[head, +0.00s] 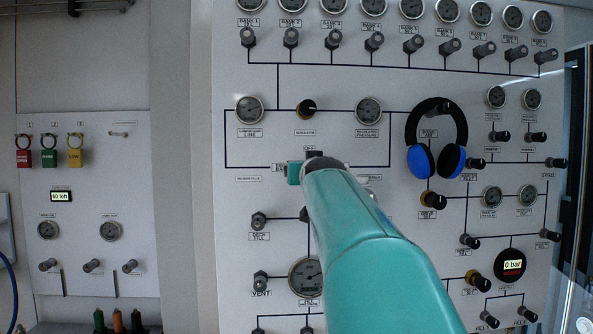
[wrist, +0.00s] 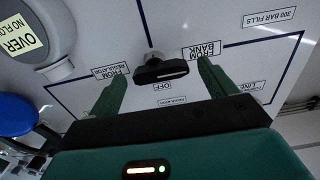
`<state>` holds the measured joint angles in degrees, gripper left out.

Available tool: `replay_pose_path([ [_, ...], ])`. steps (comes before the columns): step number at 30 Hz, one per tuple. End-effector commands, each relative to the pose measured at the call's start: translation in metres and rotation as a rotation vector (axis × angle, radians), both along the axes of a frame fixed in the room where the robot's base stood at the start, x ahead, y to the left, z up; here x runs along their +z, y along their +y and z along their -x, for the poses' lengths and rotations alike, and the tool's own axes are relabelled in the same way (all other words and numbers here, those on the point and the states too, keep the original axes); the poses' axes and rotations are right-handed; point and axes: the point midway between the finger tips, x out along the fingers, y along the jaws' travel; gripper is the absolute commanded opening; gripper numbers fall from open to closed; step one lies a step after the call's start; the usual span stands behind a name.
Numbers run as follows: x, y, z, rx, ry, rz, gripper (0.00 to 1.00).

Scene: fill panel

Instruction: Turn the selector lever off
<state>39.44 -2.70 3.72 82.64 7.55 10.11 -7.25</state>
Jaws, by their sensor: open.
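The selector lever (wrist: 160,71) is a black handle with a white line, on a pale stem on the panel. In the wrist view it lies roughly crosswise, with the OFF label (wrist: 163,87) just below it, FROM REGULATOR (wrist: 110,71) to its left and FROM BANK (wrist: 201,51) to its upper right. My gripper (wrist: 161,76) is open, with its green fingers on either side of the lever and apart from it. In the head view my gripper (head: 300,171) is at the panel, and my arm hides most of the lever; a dark part (head: 314,155) shows above it.
Blue-and-black ear defenders (head: 421,162) hang right of the lever; a blue cup (wrist: 15,115) also shows in the wrist view. A black regulator knob (head: 306,107) is above. Gauges and valve knobs crowd the panel (head: 350,225). Padlocks (head: 49,149) hang on the left panel.

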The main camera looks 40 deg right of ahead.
Motion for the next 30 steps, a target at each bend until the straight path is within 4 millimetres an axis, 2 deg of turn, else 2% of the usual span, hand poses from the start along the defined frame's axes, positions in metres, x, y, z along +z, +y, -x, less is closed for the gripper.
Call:
replay_pose_path([
  [3,-0.0001,0.0002,0.0001,0.0,0.0,0.0,0.82],
  [9,-0.0001,0.0003,0.0003,0.0,0.0,0.0,0.42],
  [10,-0.0001,0.0003,0.0003,0.0,0.0,0.0,0.39],
  [20,0.0002,0.0007,0.0001,0.001,-0.019,-0.027,0.39],
  [30,0.0017,0.0005,0.0002,0.001,-0.13,-0.19,0.39],
])
